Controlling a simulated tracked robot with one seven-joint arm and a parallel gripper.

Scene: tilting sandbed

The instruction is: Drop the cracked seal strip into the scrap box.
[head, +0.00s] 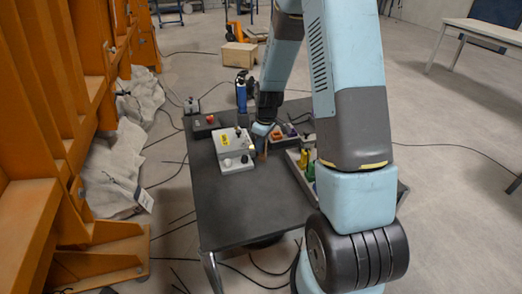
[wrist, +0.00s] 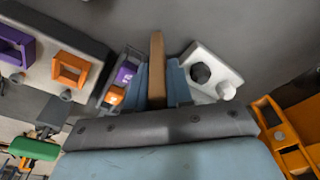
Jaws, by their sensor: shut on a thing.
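My gripper (head: 262,134) is over the dark table, near its middle. In the wrist view its two blue fingers (wrist: 158,84) are shut on a tan-brown strip (wrist: 157,62), which stands up between them and sticks out past the tips. I take this as the seal strip; no crack can be made out. In the head view the strip is small and mostly hidden by the gripper. No scrap box can be told for sure; an open-looking wooden or cardboard box (head: 240,54) stands on the floor behind the table.
A light grey box (head: 235,165) with a yellow label is left of my gripper on the table (head: 262,208). A tray with coloured parts (head: 293,160) is to the right. A blue bottle (head: 241,92) stands at the back. The table's front is clear. Orange racking (head: 60,120) is at left.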

